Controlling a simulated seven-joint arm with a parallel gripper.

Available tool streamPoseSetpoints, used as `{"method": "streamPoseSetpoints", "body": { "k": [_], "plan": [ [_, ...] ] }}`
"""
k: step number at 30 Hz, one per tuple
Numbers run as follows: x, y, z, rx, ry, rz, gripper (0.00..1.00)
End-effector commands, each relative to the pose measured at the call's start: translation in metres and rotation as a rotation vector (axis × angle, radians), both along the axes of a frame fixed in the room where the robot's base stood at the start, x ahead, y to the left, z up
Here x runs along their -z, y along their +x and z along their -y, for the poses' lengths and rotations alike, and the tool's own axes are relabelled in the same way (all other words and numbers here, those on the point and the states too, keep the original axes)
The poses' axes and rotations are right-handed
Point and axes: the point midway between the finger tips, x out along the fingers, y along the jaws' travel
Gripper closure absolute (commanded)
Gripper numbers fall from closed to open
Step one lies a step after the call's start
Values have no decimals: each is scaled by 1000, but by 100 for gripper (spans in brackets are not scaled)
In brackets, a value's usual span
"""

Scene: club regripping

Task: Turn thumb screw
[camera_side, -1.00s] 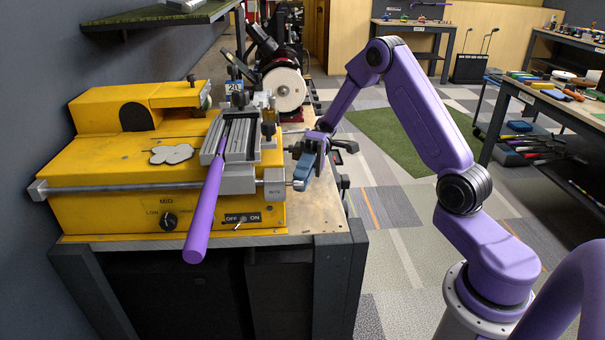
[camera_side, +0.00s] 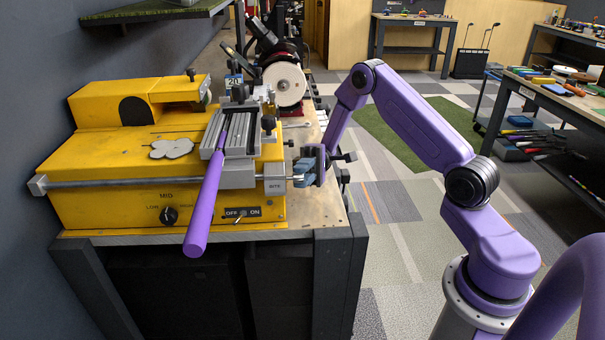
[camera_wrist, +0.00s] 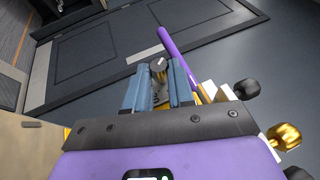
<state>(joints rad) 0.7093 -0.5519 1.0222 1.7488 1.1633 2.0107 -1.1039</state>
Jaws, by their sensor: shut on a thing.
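My gripper (camera_side: 300,174) is at the right end of the yellow machine (camera_side: 110,200), beside the grey block marked BITE (camera_side: 274,186). In the wrist view its two blue fingers (camera_wrist: 160,88) are shut on a small dark round knob with a grey face, which looks like the thumb screw (camera_wrist: 158,65). In the side view the fingers hide the thumb screw. A purple club grip (camera_side: 207,205) lies in the grey clamp (camera_side: 240,138) on the machine and sticks out over its front edge. It also shows in the wrist view (camera_wrist: 176,52), just right of the fingers.
The speed dial (camera_side: 169,215) and an on/off switch (camera_side: 240,218) are on the machine's front. A grinding wheel (camera_side: 285,84) stands behind. Black knobs (camera_wrist: 246,88) and a gold knob (camera_wrist: 285,136) show right of my gripper in the wrist view.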

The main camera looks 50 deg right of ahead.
Motion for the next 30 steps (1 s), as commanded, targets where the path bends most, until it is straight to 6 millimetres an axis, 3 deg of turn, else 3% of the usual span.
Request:
{"method": "streamPoseSetpoints", "body": {
  "k": [7,8,10,30],
  "plan": [
    [0,-2,-1,-8,-1,-4,100],
    [0,-2,-1,-8,-1,-4,74],
    [0,-2,-1,-7,-1,-4,51],
    [-2,0,0,-2,-45,45,51]
  ]
}}
